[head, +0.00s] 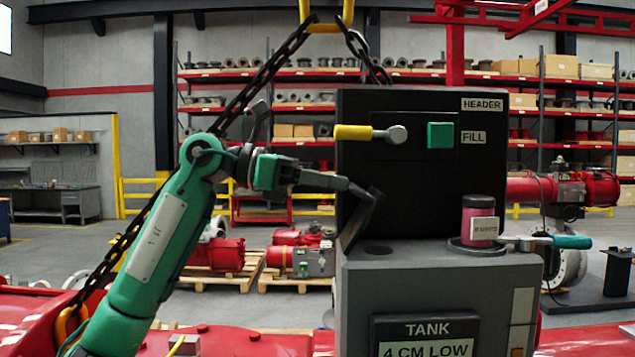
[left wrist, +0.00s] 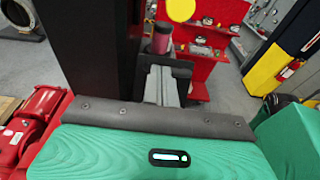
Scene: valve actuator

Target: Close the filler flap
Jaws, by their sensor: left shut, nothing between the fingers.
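The filler flap (head: 360,222) is a dark plate standing open and tilted at the left edge of the grey tank top (head: 440,258). My right gripper is not in view.
A pink canister (head: 478,218) stands on the tank top at right, near a teal-handled lever (head: 572,241). Behind rises a dark panel (head: 400,195) with a yellow-handled lever (head: 355,132) and a green square (head: 440,135). A chain (head: 270,70) hangs behind my left arm.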

